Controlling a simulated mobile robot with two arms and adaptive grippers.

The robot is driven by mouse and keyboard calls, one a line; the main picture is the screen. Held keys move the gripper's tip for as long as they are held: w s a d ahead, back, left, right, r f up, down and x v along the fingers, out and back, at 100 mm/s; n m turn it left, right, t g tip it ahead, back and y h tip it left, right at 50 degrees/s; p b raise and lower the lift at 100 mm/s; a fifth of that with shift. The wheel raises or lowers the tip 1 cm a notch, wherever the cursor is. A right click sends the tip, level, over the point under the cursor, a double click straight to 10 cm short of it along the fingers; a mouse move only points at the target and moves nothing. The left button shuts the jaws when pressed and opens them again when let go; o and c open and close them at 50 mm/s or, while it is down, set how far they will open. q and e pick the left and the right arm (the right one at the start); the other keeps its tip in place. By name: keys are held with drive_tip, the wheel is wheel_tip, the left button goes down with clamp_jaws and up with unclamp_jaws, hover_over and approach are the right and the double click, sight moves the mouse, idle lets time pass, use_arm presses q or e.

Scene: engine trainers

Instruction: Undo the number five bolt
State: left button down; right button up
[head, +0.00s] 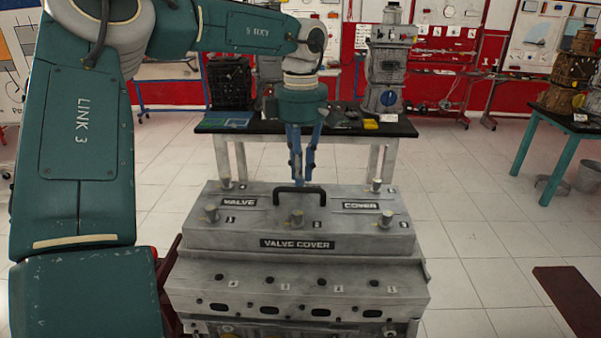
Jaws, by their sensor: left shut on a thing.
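The grey valve cover (230,238) sits on the engine block, with bolts standing along its back and front edges. I see the back left bolt (226,183), back right bolt (376,185), front left bolt (211,214), front middle bolt (297,217) and front right bolt (387,218). Small number tags lie beside them, too small to read surely. My left gripper (301,178) points straight down behind the black handle (299,188), at the middle of the back row. Its fingers are closed around the back middle bolt, which the fingers and handle hide. My right gripper is not in view.
The engine block (300,275) stands below the cover. Behind it is a dark-topped table (345,130) with a blue tray, a yellow item and engine parts. A teal-legged table (560,130) stands at the right. The tiled floor right of the engine is mostly clear.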

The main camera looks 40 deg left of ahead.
use_arm(q)
drive_tip(key=n+b, duration=0.1)
drive_tip(key=n, duration=0.5)
drive_tip(key=shift+w+r, duration=0.1)
drive_tip(key=shift+r, duration=0.05)
drive_tip(key=n, duration=0.4)
drive_tip(key=shift+n+b, duration=0.3)
drive_tip(key=shift+r+n, duration=0.1)
drive_tip(key=shift+n, duration=1)
drive_tip(key=c, duration=1.7)
unclamp_jaws()
wheel_tip(320, 180, up, 12)
drive_tip(key=shift+f, duration=0.1)
